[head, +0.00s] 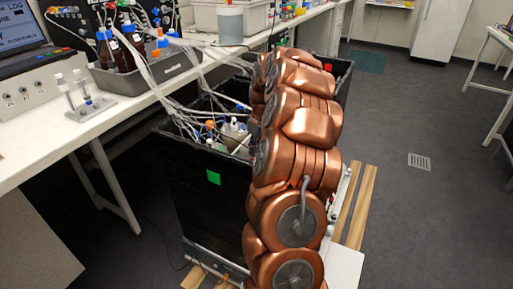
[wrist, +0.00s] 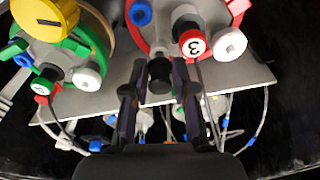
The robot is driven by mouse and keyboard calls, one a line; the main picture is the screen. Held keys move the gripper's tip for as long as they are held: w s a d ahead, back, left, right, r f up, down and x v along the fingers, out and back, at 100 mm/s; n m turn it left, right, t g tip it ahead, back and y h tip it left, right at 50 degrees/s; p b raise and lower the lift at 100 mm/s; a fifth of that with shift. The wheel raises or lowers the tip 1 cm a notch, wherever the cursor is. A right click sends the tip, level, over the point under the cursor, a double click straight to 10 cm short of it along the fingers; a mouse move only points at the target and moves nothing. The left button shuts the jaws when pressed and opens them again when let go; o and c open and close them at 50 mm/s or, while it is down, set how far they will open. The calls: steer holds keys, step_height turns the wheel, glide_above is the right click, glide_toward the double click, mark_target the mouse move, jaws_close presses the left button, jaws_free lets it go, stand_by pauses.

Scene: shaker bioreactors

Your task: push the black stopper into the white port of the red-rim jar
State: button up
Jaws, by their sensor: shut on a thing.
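In the wrist view, the red-rim jar (wrist: 247,6) is at the top centre, partly cut off by the frame. My gripper (wrist: 157,83) is below its lower rim, with its fingers on either side of a dark cylindrical black stopper (wrist: 160,72). The stopper is held at the fingertips, close to the jar's rim; I cannot tell whether it touches the port. A white round fitting (wrist: 230,42) and a fitting marked 3 (wrist: 193,43) sit at the jar's right side. In the head view, my arm hides the gripper and jar.
A green-rim jar (wrist: 72,46) with a yellow cap stands left in the wrist view. A grey plate (wrist: 112,76) and several tubes lie around the jars. In the head view, a black tub (head: 192,190) stands beside the white bench (head: 118,105); open floor lies right.

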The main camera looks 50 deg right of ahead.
steer(key=shift+f+b, duration=0.3)
steer(key=shift+f, duration=0.65)
stand_by(1.1)
steer(key=o, duration=0.8)
steer(key=shift+o, duration=0.2)
steer(key=shift+r, duration=0.1)
step_height(320, 180, up, 12)
steer(key=s, duration=0.1)
steer(key=shift+s, duration=0.4)
